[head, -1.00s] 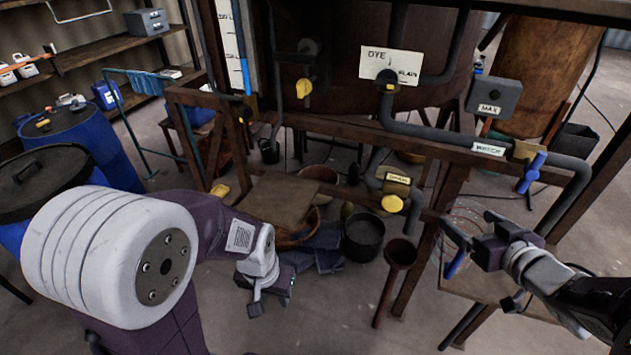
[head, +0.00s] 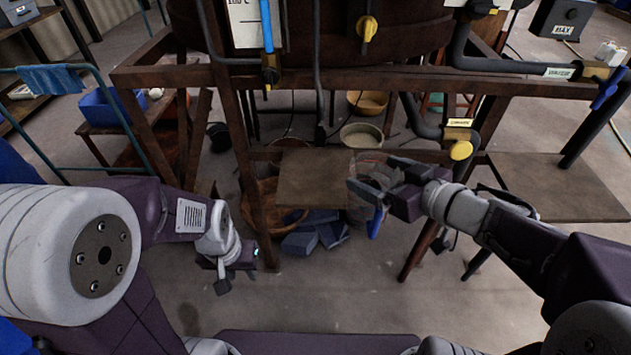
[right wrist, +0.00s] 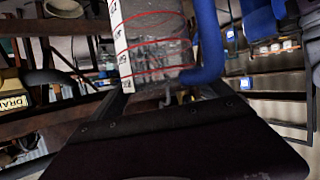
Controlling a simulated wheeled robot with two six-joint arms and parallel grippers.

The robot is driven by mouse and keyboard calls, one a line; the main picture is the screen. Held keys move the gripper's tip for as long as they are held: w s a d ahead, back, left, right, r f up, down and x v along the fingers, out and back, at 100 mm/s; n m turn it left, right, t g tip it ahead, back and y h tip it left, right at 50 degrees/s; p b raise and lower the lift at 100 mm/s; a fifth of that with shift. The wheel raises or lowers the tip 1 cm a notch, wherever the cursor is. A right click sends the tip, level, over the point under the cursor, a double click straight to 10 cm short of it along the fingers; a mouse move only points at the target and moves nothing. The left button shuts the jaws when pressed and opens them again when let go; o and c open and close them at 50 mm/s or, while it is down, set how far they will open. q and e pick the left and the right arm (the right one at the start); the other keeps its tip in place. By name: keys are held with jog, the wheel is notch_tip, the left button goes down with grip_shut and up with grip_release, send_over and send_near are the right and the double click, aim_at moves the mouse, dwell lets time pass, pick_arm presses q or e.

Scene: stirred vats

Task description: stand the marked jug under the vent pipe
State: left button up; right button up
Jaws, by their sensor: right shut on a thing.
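My right gripper (head: 375,197) is shut on the marked jug (head: 368,180), a clear vessel with red rings and a blue handle. In the right wrist view the jug (right wrist: 160,48) shows a white label strip, with its blue handle at the right. The jug is in the air near the right edge of a brown shelf board. A thin dark pipe (head: 318,90) comes down behind the board and ends above it; I read no vent label, so cannot tell whether it is the vent pipe. My left gripper (head: 232,277) hangs low left of the board; its fingers are unclear.
The board (head: 315,178) is bare. A yellow-knobbed drain valve (head: 460,150) stands to the right, beside a wider table (head: 560,185). Frame beams cross above the board.

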aim_at(359, 155)
jog(key=w+a+p, duration=0.2)
jog(key=p, duration=0.1)
jog(key=w+a+r+p, duration=0.1)
jog(key=w+a+p, duration=0.1)
jog(key=p, duration=0.1)
jog(key=shift+w+a+p, duration=0.1)
jog(key=shift+w+p, duration=0.2)
jog(key=shift+p, duration=0.1)
jog(key=b+x, duration=0.1)
jog(key=x, duration=0.2)
jog(key=shift+f+b, duration=0.1)
jog(key=shift+b, duration=0.25)
jog(key=b+x, duration=0.1)
jog(key=x, duration=0.8)
jog(key=shift+w+b, duration=0.3)
jog(key=shift+w, duration=0.25)
